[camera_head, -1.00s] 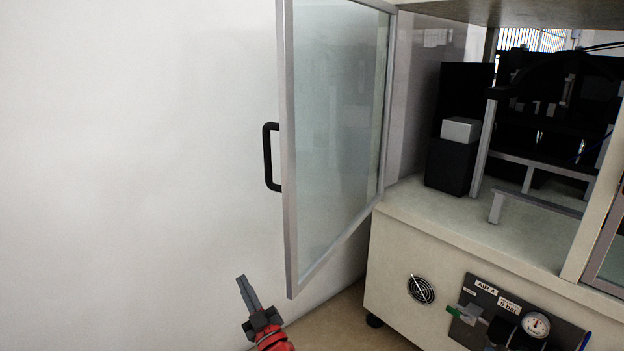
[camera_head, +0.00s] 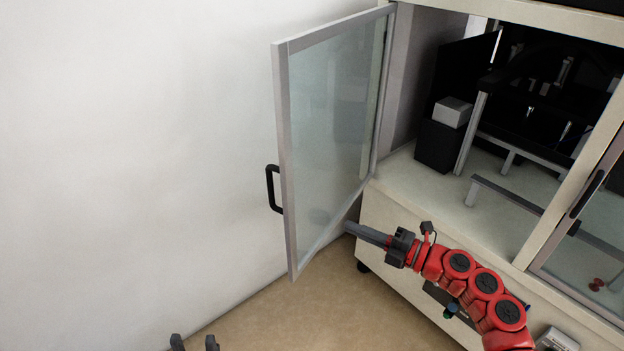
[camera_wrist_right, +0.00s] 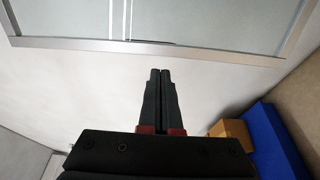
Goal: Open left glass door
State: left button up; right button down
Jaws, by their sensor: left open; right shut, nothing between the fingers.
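The left glass door (camera_head: 335,125) is a grey-framed pane, swung wide open from the cabinet on its right-hand hinge side. Its black handle (camera_head: 273,188) is on the free edge, facing the white wall. My right gripper (camera_head: 348,228) is shut and empty, close to the door's lower edge in the picture; contact cannot be told. In the right wrist view its shut fingers (camera_wrist_right: 160,72) point toward the door's bottom frame (camera_wrist_right: 150,47). My left gripper (camera_head: 195,343) is open and empty, with only its fingertips showing at the bottom edge, left of and below the door.
The cabinet (camera_head: 405,215) holds dark machinery and a black box with a grey top (camera_head: 453,112). Another glass door (camera_head: 592,225) stands at the right. White wall (camera_head: 130,150) lies to the left, with clear floor (camera_head: 290,320) below. A blue box (camera_wrist_right: 268,140) shows in the right wrist view.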

aim_at(294, 202)
jog(key=p+x, duration=0.4)
jog(key=x, duration=0.8)
jog(key=shift+w+a+r, duration=0.1)
jog(key=shift+w+a, duration=0.15)
jog(key=shift+w, duration=0.1)
jog(key=shift+w+a, duration=0.25)
jog(key=shift+a, duration=0.2)
jog(key=shift+w+a, duration=0.15)
jog(key=shift+a, duration=0.05)
jog(key=w+a+m+t+h+b, duration=0.4)
jog(key=w+a+h+b, duration=0.1)
jog(key=w+a, duration=1)
jog(key=shift+a+t+b, duration=0.3)
jog(key=shift+a+b, duration=0.1)
jog(key=shift+a, duration=0.65)
jog(key=shift+w, duration=0.1)
